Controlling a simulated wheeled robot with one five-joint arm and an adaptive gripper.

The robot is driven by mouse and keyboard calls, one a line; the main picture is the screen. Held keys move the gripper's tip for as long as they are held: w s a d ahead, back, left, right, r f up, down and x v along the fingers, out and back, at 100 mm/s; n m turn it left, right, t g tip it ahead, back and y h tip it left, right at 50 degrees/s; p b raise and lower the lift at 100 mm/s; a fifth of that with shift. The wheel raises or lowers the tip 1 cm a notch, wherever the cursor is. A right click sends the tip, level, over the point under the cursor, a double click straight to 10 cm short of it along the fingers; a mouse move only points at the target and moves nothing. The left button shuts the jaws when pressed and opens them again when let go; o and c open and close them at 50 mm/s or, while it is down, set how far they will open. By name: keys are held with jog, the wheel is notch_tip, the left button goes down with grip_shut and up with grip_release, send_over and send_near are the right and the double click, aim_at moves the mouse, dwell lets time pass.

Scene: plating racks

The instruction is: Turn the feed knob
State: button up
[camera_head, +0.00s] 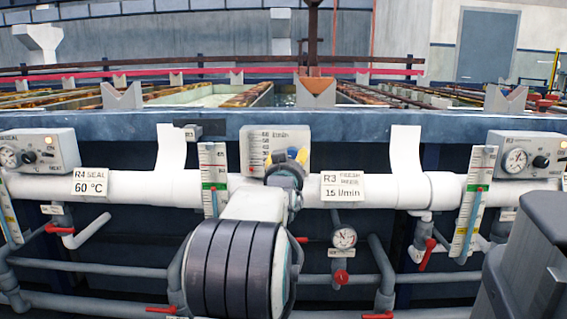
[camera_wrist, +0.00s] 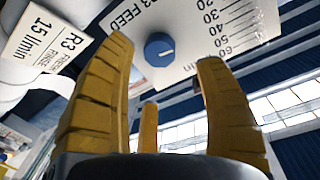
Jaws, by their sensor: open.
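The feed knob (camera_wrist: 160,49) is round and blue with a short white pointer mark. It sits on a white panel (camera_wrist: 190,28) printed "R3 FEED" with a numbered scale, and the same panel shows in the head view (camera_head: 262,134). In the wrist view my gripper (camera_wrist: 165,54) has its yellow fingers spread open, one on each side of the knob in the picture, with a shorter finger below. No finger visibly touches the knob; the remaining depth gap is hard to tell.
A white pipe (camera_head: 130,187) runs across below the panel, with a "R3 15 l/min" label (camera_head: 342,187). A flow tube (camera_head: 213,178) stands left of my arm. Gauge boxes (camera_head: 40,150) (camera_head: 528,153) flank it. Red-handled valves (camera_head: 341,277) sit lower.

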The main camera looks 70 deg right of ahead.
aim_at(291, 156)
jog(key=shift+b+x, duration=1.6)
jog(key=shift+x, duration=1.55)
jog(key=shift+c, duration=0.2)
jog(key=c, duration=1.2)
jog(key=shift+m, duration=0.3)
jog(key=shift+r+m+y+p, duration=0.1)
jog(key=shift+m+y+p, duration=0.45)
jog(key=shift+m, duration=1.75)
jog(key=shift+m+h, duration=0.25)
jog(key=shift+m, duration=0.05)
